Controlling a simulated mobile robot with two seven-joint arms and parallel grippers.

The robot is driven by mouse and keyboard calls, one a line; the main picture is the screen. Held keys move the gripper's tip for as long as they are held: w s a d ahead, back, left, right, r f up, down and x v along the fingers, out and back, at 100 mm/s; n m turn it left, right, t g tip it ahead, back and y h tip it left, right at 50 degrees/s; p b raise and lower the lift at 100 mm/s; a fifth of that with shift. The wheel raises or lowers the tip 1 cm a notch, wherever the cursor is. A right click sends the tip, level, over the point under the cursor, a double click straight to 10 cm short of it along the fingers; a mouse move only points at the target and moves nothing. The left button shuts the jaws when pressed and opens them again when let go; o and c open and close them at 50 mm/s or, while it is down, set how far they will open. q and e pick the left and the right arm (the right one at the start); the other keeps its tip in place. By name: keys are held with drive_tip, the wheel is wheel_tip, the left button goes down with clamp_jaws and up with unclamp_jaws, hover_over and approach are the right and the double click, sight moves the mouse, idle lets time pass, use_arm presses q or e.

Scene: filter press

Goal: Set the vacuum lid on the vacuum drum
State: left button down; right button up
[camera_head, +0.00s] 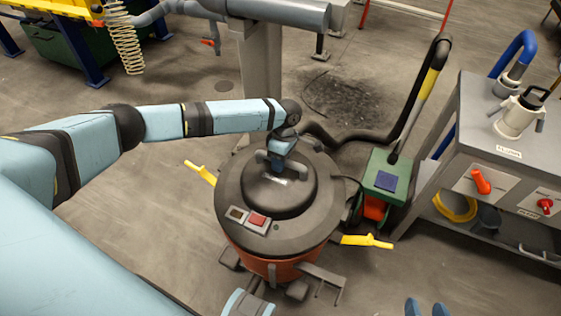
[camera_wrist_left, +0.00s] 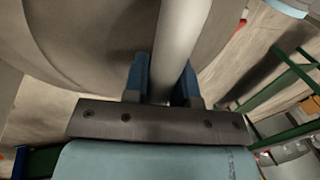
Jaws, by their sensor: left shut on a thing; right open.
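The vacuum lid (camera_head: 282,220) is a dark grey round cover with a raised dome and a small red-buttoned panel. It lies over the orange-red vacuum drum (camera_head: 278,268) in the head view, looking roughly level and centred; I cannot tell whether its rim is fully seated. My left gripper (camera_head: 281,154) is above the dome, shut on the lid's grey bar handle. In the left wrist view, the blue fingers (camera_wrist_left: 163,82) are on either side of that handle (camera_wrist_left: 182,35). My right gripper (camera_head: 426,308) is open and empty at the bottom edge. The drum's opening is hidden.
Yellow latches (camera_head: 202,173) stick outward at the drum's left and right. A green-and-red cart (camera_head: 388,178) with a black hose stands close at right. A grey workbench (camera_head: 470,125) with a white canister (camera_head: 517,115) is further right.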

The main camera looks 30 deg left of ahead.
use_arm(q)
drive_tip(key=shift+w+r, duration=0.1)
drive_tip(key=shift+r, duration=0.05)
drive_tip(key=shift+p, duration=0.3)
drive_tip(key=shift+s+d+g+p, duration=0.1)
drive_tip(key=shift+s+g+p, duration=0.3)
drive_tip(key=shift+s+p, duration=0.35)
drive_tip(key=shift+w+p, duration=0.45)
drive_tip(key=shift+p, duration=0.1)
idle(0.7)
drive_tip(key=shift+g+p, duration=0.4)
drive_tip(key=shift+p, duration=0.3)
idle(0.4)
drive_tip(key=shift+f, duration=0.25)
drive_tip(key=shift+f+b, duration=0.45)
drive_tip(key=shift+f, duration=0.75)
